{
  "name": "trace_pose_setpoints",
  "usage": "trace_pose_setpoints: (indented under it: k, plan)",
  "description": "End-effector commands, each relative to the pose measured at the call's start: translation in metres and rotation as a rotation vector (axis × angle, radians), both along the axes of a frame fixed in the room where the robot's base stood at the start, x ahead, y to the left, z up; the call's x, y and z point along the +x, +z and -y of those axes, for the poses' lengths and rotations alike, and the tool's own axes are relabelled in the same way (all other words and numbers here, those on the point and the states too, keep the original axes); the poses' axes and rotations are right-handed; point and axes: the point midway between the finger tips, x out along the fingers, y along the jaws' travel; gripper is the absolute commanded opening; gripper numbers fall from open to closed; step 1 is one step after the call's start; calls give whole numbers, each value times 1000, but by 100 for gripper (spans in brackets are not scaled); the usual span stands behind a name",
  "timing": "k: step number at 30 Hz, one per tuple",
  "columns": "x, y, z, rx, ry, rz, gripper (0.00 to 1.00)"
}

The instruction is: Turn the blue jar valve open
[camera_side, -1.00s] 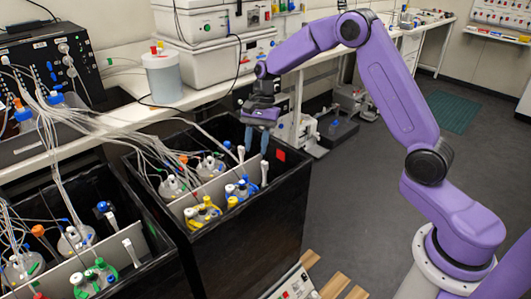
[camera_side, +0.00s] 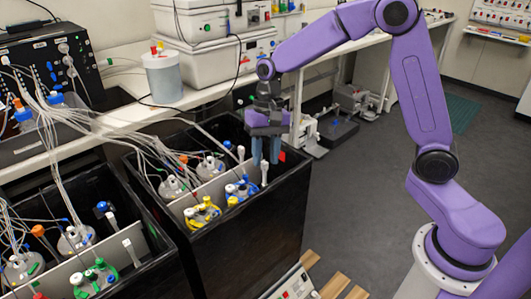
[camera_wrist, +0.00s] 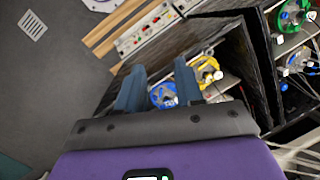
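The blue jar (camera_side: 240,190) stands in the right black box, in the front compartment, beside the yellow jar (camera_side: 203,212). Its blue-ringed top also shows in the wrist view (camera_wrist: 163,95), partly hidden behind the fingers. My gripper (camera_side: 265,162) points down over the box's right part, above and to the right of the blue jar, apart from it.
The right box's black wall (camera_side: 255,225) surrounds the jars, and a white upright probe (camera_side: 264,173) stands close to my fingers. Many pale tubes (camera_side: 125,145) run into the boxes from the left. The left box holds a green-topped jar (camera_side: 96,275). Open floor lies to the right.

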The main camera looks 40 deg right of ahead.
Motion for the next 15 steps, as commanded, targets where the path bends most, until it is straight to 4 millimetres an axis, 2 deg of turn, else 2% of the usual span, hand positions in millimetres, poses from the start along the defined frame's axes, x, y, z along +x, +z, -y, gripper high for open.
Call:
trace_pose_setpoints:
  k: [8,11,15]
  plan:
    - [6,-2,1,-5,-13,3,36]
    - [26,-10,6,-25,-50,10,36]
    - [72,-32,21,-77,-145,28,36]
